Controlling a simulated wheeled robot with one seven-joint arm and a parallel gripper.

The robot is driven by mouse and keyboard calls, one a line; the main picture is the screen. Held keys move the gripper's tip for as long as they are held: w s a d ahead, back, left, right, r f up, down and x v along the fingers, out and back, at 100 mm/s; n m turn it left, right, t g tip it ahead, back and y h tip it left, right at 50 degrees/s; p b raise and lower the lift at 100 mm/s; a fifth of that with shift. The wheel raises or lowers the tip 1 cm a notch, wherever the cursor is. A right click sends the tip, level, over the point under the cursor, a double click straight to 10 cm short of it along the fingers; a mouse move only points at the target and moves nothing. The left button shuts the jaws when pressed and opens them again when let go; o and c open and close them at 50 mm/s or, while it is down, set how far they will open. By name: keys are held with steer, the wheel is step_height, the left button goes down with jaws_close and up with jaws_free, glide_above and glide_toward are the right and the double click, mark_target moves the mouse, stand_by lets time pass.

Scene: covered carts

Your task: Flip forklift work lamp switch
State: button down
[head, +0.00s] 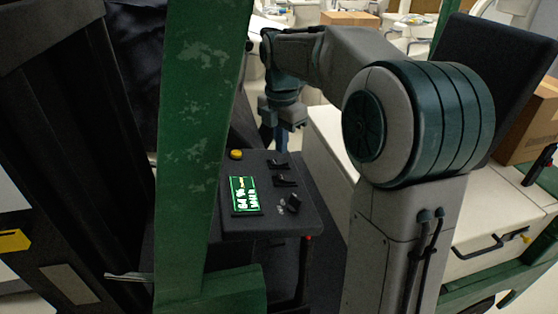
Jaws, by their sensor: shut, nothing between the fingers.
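A dark control panel (262,222) sits on the forklift in the middle of the head view. It bears a yellow button (236,154), a lit green display (245,194) and black switches or levers, one near the far edge (278,163), one in the middle (285,181) and one nearer (293,202). I cannot tell which one is the work lamp switch. My gripper (268,146) points down at the panel's far edge, shut and empty. Its tips are partly hidden, and I cannot tell whether they touch the panel.
A worn green post (201,150) stands close on the left of the panel. A black seat back (494,70) and a cardboard box (530,125) are at the right. A white body or cover with a black handle (485,247) lies below them. Another box (349,19) is far behind.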

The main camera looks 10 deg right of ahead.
mark_target(282, 161)
steer(key=shift+f+b, duration=0.95)
steer(key=shift+f, duration=0.5)
stand_by(0.6)
step_height(282, 161, up, 7)
steer(key=p, duration=0.6)
stand_by(0.5)
